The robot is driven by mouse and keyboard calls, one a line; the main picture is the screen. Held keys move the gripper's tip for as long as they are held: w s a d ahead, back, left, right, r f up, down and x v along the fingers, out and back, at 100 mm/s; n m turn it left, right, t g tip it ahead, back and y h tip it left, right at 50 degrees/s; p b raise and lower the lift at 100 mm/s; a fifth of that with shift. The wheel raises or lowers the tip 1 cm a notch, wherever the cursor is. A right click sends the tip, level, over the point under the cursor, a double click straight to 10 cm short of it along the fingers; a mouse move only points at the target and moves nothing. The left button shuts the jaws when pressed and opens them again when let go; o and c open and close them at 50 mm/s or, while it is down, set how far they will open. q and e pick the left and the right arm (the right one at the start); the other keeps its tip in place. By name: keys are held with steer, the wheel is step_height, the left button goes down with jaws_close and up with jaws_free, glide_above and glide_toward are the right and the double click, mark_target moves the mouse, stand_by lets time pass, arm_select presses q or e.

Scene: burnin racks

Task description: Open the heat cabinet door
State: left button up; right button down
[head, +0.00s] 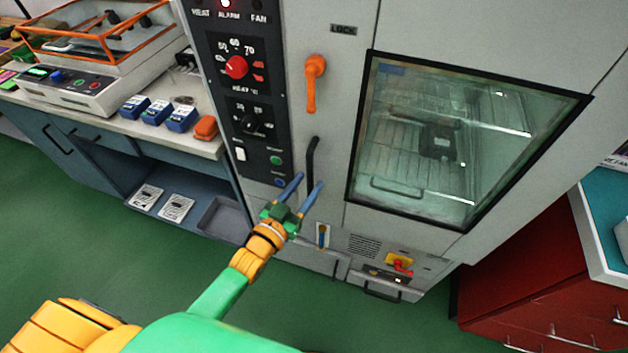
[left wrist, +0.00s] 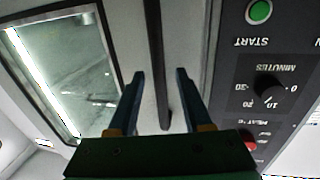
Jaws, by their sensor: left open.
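The heat cabinet door (head: 335,205) looks shut, with a dark-framed window (head: 450,140) showing wire shelves inside. Its black vertical handle (head: 311,158) stands at the door's left side. An orange lock lever (head: 314,82) above it points down under the LOCK label. My left gripper (head: 310,180) is open, its blue fingers at the handle's lower end. In the left wrist view the handle (left wrist: 155,60) runs between the two fingers (left wrist: 160,75); I cannot tell whether they touch it. My right gripper is not in view.
A black control panel (head: 240,100) with knobs and buttons is left of the door. A bench (head: 110,118) with instruments stands further left. A red cabinet (head: 530,270) stands at right. A yellow-red switch (head: 400,263) sits low on the cabinet. Green floor is open in front.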

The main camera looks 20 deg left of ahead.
arm_select(q)
steer(key=shift+x, duration=0.9)
steer(key=shift+s, duration=0.1)
jaws_close()
stand_by(0.6)
